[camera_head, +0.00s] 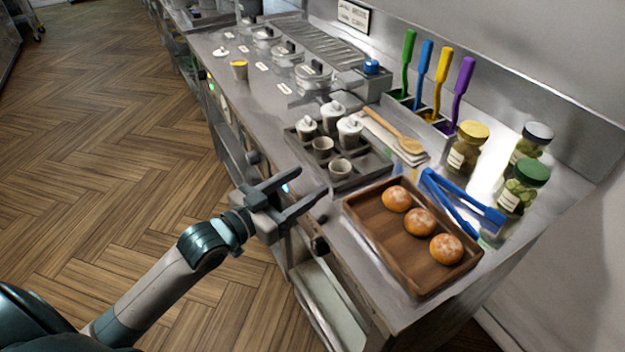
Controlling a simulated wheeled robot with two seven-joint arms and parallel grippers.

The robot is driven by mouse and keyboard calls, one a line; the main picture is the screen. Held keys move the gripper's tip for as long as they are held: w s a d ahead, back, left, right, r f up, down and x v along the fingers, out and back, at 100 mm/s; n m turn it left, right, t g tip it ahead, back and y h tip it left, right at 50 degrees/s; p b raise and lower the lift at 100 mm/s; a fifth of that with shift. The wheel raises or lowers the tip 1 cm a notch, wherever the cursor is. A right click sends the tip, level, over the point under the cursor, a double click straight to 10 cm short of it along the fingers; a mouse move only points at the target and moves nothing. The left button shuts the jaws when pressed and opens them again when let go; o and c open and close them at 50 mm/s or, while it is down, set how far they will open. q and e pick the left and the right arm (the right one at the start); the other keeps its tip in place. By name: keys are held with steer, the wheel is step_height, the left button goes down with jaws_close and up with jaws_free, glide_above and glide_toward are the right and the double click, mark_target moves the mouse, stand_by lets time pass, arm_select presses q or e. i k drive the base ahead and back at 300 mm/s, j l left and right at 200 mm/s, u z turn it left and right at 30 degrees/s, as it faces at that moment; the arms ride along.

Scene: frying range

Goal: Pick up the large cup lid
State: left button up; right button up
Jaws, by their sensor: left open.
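Several small pale cups stand in a dark compartment tray (374,174) on the steel counter. Three carry white lids with knobs: a left lidded cup (306,127), a back lidded cup (332,113) and a right lidded cup (349,130). The right one looks the widest, but I cannot tell for sure which lid is the large one. My left gripper (313,181) is open and empty at the counter's front edge, just front-left of the tray, apart from the cups. My right gripper is not in view.
A wooden tray (372,238) with three buns, blue tongs (459,204) and several jars (467,147) lie right. A wooden spoon (408,143) and coloured-handled utensils (441,70) are behind. Lidded pots (313,73) and a yellow-rimmed cup (239,70) stand farther left.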

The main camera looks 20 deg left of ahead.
mark_target(221, 53)
steer(key=u, duration=1.25)
